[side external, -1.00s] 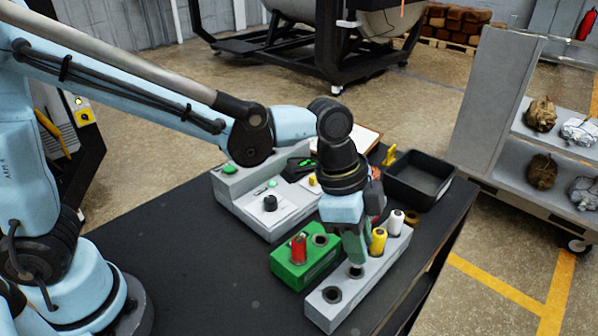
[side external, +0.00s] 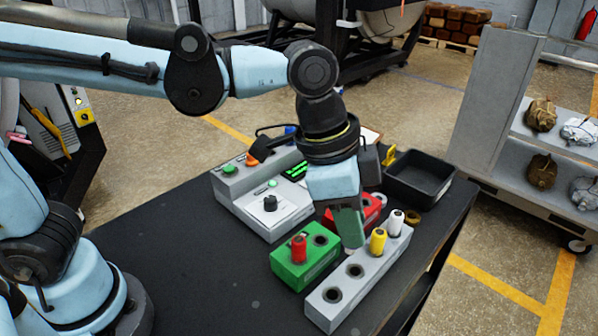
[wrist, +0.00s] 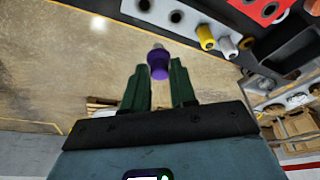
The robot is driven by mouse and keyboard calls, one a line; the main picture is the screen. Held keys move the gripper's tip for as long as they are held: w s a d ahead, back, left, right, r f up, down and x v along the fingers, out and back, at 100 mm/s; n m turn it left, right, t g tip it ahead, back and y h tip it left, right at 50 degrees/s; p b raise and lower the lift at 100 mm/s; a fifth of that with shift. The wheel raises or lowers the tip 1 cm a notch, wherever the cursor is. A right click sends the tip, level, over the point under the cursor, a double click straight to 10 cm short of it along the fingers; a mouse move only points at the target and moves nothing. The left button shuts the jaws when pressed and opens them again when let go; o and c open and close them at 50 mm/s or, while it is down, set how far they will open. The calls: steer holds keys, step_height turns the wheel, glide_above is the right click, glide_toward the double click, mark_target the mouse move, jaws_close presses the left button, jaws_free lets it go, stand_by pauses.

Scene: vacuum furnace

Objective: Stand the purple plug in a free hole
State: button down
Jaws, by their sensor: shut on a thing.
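My gripper (side external: 350,232) is shut on the purple plug (wrist: 158,66), which sits between the fingertips in the wrist view with a pale end pointing away from my gripper. A red block (side external: 369,213) behind my fingers shows an open hole.
A black tray (side external: 420,178) stands at the table's far right, with a brass-coloured ring (side external: 411,217) near it. A grey control box (side external: 268,203) with a knob stands left of the blocks. The black table (side external: 200,260) is clear at front left.

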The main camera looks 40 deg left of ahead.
steer(key=w+a+n+t+y, duration=0.1)
steer(key=w+a+n, duration=0.2)
steer(key=w+a, duration=0.4)
steer(key=w+a+n, duration=0.2)
steer(key=w+a, duration=0.3)
steer(key=a, duration=0.4)
steer(key=w+a+f+n, duration=0.1)
steer(key=a+f+n, duration=0.1)
steer(key=a, duration=0.6)
steer(key=w+a+f+n+y, duration=0.1)
steer(key=a+f+n, duration=0.1)
steer(key=a, duration=0.6)
steer(key=shift+w+a+f+n, duration=0.3)
steer(key=shift+a+f, duration=0.1)
steer(key=shift+f, duration=0.05)
steer(key=shift+f, duration=1.35)
steer(key=shift+c, duration=2.2)
jaws_free()
steer(key=shift+r, duration=2.5)
